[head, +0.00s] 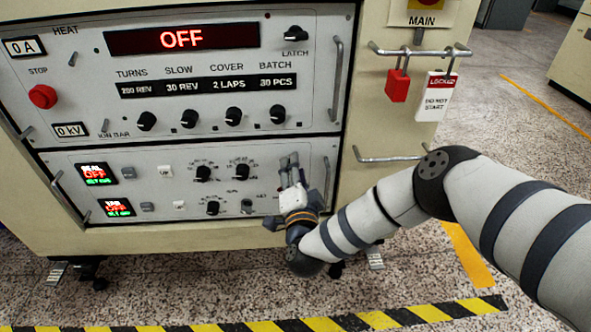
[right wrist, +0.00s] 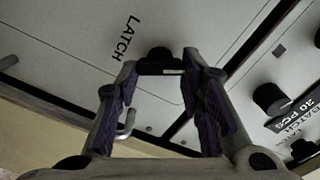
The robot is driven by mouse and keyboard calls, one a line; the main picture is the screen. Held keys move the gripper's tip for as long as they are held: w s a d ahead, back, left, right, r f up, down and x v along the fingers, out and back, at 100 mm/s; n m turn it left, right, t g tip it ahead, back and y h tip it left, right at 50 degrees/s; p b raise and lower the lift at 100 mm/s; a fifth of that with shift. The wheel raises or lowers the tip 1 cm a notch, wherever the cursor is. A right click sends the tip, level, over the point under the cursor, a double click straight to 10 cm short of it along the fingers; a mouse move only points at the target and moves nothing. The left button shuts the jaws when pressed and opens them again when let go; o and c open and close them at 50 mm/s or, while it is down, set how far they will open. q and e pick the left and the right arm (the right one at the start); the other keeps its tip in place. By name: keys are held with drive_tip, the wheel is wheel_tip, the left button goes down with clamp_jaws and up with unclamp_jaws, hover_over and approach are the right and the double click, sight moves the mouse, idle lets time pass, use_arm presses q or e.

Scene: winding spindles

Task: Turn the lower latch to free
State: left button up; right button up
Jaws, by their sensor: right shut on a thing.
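My right gripper (head: 290,162) is at the right end of the lower panel (head: 140,164) in the head view and hides the lower latch there. In the right wrist view, the lower latch (right wrist: 160,56) is a dark knob with a pale mark, beside the printed word LATCH. My right gripper's fingers (right wrist: 160,78) stand on both sides of this knob and are shut on it. The upper latch (head: 295,33), a black knob, is on the upper panel. My left gripper is not in view.
Several dials, including the batch knob (head: 278,114), and a red stop button (head: 42,96) are on the upper panel. Metal handles (head: 337,78) stick out at the panel edges. A red padlock (head: 397,86) and a white tag (head: 437,97) hang from a bar on the right.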

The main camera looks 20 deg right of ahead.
drive_tip(key=m, duration=0.5)
drive_tip(key=shift+f+m, duration=0.15)
drive_tip(key=shift+m, duration=0.25)
drive_tip(key=shift+a, duration=0.1)
idle(0.3)
drive_tip(key=o, duration=1.2)
drive_tip(key=shift+c, duration=0.2)
drive_tip(key=v, duration=1.2)
